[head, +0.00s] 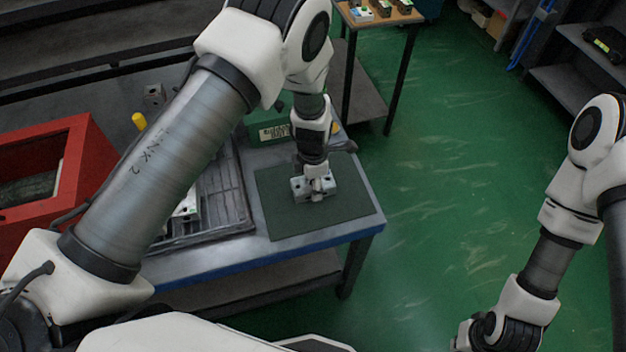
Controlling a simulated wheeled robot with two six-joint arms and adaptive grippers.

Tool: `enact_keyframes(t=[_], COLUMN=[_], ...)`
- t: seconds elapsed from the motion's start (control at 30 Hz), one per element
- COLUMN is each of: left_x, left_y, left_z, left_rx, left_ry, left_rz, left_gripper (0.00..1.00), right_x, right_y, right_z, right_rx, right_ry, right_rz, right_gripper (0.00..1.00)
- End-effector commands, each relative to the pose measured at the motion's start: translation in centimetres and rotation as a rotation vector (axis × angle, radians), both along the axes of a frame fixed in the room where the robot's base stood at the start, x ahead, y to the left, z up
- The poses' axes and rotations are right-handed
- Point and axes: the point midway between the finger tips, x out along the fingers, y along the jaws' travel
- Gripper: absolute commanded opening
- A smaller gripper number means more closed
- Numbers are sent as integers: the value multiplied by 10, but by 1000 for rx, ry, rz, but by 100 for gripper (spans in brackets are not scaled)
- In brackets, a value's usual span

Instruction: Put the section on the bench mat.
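The section, a light grey metal block (300,190), is at the dark green bench mat (282,220), near the mat's middle. It looks upright and seems to rest on the mat, though its underside is hidden. My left arm comes over the bench, and my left gripper (318,172) points down right at the top of the block.
A dark slatted tray (238,215) with a light block (187,207) lies left of the mat. A red bin (95,165) stands further left. A green box (262,130) is behind the mat. Another table (388,20) stands behind. Green floor is open at right.

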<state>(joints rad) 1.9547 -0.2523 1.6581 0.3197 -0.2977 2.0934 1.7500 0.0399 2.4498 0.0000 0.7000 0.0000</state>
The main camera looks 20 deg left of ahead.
Motion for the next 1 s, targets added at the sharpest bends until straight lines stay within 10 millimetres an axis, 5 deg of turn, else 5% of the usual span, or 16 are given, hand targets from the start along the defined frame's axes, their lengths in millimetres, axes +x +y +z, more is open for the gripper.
enact_keyframes(t=[0.13, 0.17, 0.23, 0.67, 1.0], left_x=[0, 0, 0, 0, 1], left_y=[0, 0, 0, 0, 0], left_z=[-4, -4, -2, 6, 87], left_rx=[0, 0, 0, 0, 0], left_ry=[0, 0, 0, -1, -5], left_rz=[0, 0, 0, 1, 0], left_gripper=[3, 63, 85, 85, 85], right_x=[0, 0, 0, 0, 0], right_y=[0, 0, 0, 0, 0], right_z=[-5, -4, -3, -3, -25], right_rx=[0, 0, 0, 0, 0], right_ry=[0, 0, 1, 0, 0], right_rz=[0, 0, 0, 0, 0], right_gripper=[0, 0, 0, 0, 0])
